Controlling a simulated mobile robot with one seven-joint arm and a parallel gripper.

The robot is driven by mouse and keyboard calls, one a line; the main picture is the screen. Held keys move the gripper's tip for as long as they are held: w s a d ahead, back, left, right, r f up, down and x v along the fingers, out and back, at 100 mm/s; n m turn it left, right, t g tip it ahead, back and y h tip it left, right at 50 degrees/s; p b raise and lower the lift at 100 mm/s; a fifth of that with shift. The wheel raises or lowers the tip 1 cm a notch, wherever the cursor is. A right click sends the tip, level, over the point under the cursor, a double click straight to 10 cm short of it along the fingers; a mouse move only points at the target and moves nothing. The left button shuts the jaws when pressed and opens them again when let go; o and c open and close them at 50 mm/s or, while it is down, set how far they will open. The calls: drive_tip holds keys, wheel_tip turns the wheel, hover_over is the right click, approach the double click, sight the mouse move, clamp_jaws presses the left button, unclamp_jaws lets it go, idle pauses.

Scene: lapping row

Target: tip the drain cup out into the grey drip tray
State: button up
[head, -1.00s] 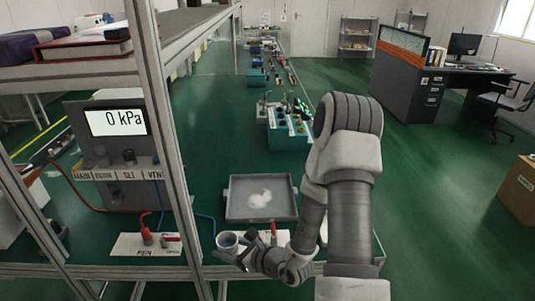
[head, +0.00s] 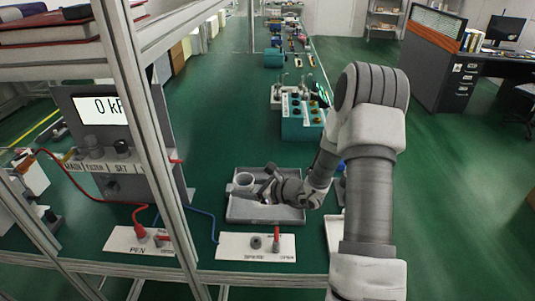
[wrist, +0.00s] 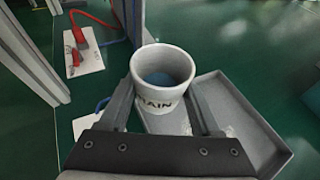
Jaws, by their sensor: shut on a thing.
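The drain cup (head: 244,180) is a light grey cup with dark lettering on its side, partly legible as DRAIN in the wrist view (wrist: 160,100). My gripper (wrist: 163,108) is shut on it, one finger on each side. The cup looks about upright, its mouth up, with something bluish inside. In the head view it is over the left part of the grey drip tray (head: 262,217); its height above the tray is hard to tell. The tray's right side also shows in the wrist view (wrist: 262,115), with a pale patch beside my finger. My wrist hides part of the tray.
A white plate with a red lever (head: 256,245) lies in front of the tray. A frame post (head: 150,130) and the pressure panel (head: 100,108) stand at left. A teal control box (head: 302,120) stands behind the tray.

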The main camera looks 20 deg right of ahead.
drive_tip(key=w+d+r+n+g+y, duration=0.2)
drive_tip(key=w+d+r+n, duration=0.15)
drive_tip(key=w+d, duration=0.7)
drive_tip(key=shift+s+d+f+n+t+y+b, duration=0.1)
drive_tip(key=shift+f+n+t+y+b, duration=0.35)
drive_tip(key=shift+f+n+t+b, duration=2.6)
drive_tip(key=shift+w+d+r+n+g+y+b, duration=0.1)
drive_tip(key=shift+r+n+g+y+b, duration=0.6)
drive_tip(key=shift+b, duration=5.55)
drive_tip(key=shift+s+d+f+n+t+y+b, duration=0.15)
drive_tip(key=shift+f+n+t+b, duration=0.3)
drive_tip(key=shift+n+b, duration=2.9)
drive_tip(key=m+b, duration=0.2)
drive_tip(key=shift+a+m+b, duration=0.15)
drive_tip(key=shift+m+b, duration=0.15)
drive_tip(key=shift+m, duration=0.05)
drive_tip(key=shift+r, duration=0.1)
